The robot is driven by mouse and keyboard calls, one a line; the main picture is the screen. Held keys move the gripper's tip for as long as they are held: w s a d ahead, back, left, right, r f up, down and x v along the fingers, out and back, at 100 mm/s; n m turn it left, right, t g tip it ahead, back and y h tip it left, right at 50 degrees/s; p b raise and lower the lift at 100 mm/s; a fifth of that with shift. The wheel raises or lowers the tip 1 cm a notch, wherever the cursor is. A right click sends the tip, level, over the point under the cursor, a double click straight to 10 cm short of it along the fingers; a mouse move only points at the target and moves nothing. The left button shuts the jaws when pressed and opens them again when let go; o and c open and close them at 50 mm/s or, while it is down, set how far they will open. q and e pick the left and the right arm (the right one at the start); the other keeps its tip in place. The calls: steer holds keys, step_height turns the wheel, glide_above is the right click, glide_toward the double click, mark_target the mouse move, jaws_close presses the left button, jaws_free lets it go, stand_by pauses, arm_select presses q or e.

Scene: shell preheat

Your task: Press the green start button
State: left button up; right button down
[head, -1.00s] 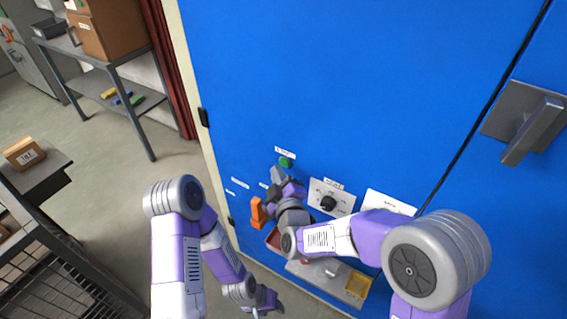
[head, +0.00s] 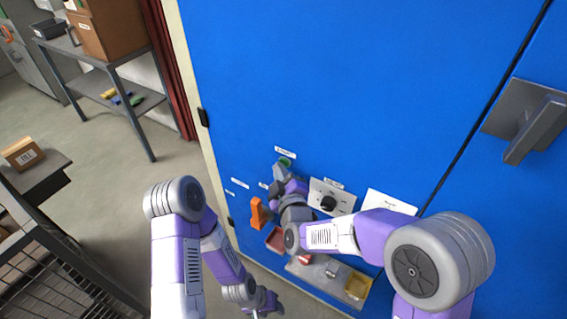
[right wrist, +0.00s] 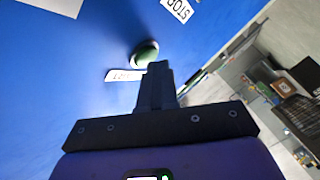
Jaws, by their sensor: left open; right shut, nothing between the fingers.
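The green start button (head: 285,161) is on the blue cabinet front, just under a small white label. It also shows in the right wrist view (right wrist: 146,53). My right gripper (head: 279,168) is shut and empty, its fingertips at the button's lower edge in the head view, covering part of it. In the right wrist view my right gripper's tips (right wrist: 158,66) are right beside the button; I cannot tell whether they touch it. My left gripper (head: 267,308) is low, in front of the cabinet's foot, well away from the button, and open.
A black dial (head: 328,203) on a white plate is right of my right gripper. An orange handle (head: 257,213) is below left of it. A shelf (head: 318,272) with a red bin (head: 276,240) and a yellow bin (head: 357,286) is below. A grey door handle (head: 528,122) juts out at right.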

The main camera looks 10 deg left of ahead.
steer(key=shift+w+d, duration=0.15)
steer(key=shift+w, duration=0.15)
steer(key=shift+s, duration=0.15)
stand_by(0.5)
steer(key=shift+s+a+b, duration=0.3)
steer(key=shift+s, duration=0.35)
steer(key=s, duration=0.1)
steer(key=s+a, duration=0.1)
steer(key=s, duration=0.2)
steer(key=shift+s+a, duration=0.35)
stand_by(0.6)
